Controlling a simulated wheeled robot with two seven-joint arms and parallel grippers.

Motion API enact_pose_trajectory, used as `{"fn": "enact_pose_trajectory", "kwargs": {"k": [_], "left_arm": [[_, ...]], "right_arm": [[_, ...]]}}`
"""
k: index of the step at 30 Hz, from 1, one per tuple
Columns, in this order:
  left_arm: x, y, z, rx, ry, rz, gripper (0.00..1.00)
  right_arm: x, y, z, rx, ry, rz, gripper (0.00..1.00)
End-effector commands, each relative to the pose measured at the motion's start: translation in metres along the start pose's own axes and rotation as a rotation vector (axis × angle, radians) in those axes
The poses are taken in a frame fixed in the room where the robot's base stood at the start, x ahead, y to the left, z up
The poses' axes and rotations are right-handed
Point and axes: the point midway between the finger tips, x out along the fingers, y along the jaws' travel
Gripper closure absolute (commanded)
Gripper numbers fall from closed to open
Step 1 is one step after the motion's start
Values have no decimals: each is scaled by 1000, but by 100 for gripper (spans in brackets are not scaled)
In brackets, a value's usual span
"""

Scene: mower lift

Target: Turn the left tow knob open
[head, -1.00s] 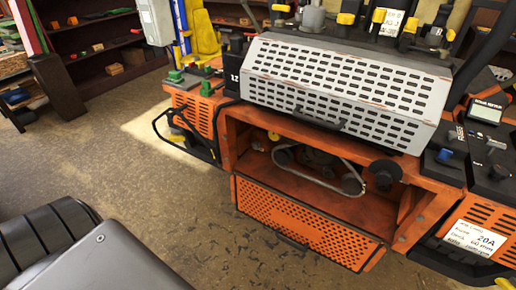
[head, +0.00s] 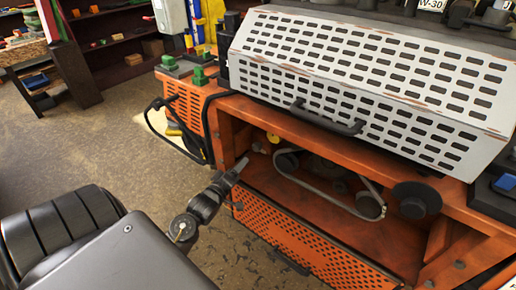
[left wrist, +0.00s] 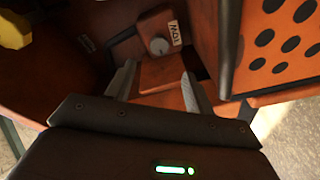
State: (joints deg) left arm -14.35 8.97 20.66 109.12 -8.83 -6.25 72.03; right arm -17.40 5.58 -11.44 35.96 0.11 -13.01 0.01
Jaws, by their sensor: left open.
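The tow knob (left wrist: 160,46) shows in the left wrist view as a small round grey knob on an orange block, with a white TOW label beside it. I cannot make it out in the head view. My left gripper (left wrist: 160,88) is open and empty. Its two grey fingers point toward the knob, which lies beyond the fingertips, apart from them. In the head view the left gripper (head: 238,168) is at the left end of the orange machine's open bay (head: 340,215). My right gripper is not in view.
A perforated orange flap (head: 300,245) hangs open below the bay. A perforated white cover (head: 370,75) with a black handle (head: 328,118) sits above it. A belt (head: 325,195) and a yellow part (head: 273,138) are inside the bay. A black cable (head: 175,135) loops at the left.

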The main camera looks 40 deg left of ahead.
Motion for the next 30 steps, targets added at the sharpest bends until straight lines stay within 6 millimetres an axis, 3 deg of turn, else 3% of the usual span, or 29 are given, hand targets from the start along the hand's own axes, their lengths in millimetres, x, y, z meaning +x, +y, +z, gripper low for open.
{"fn": "enact_pose_trajectory", "kwargs": {"k": [1,4,13,19,24,30], "left_arm": [[0,0,0,0,-1,-1,47],[6,0,0,0,-1,0,47],[55,1,-1,0,1,-1,47],[88,-1,-1,1,1,-4,47],[103,-2,0,1,1,-4,47],[107,-2,0,2,1,-3,47]], "right_arm": [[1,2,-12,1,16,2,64],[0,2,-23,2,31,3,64],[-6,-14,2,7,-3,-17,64],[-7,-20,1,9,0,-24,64],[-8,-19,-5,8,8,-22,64],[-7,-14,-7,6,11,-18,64]]}}
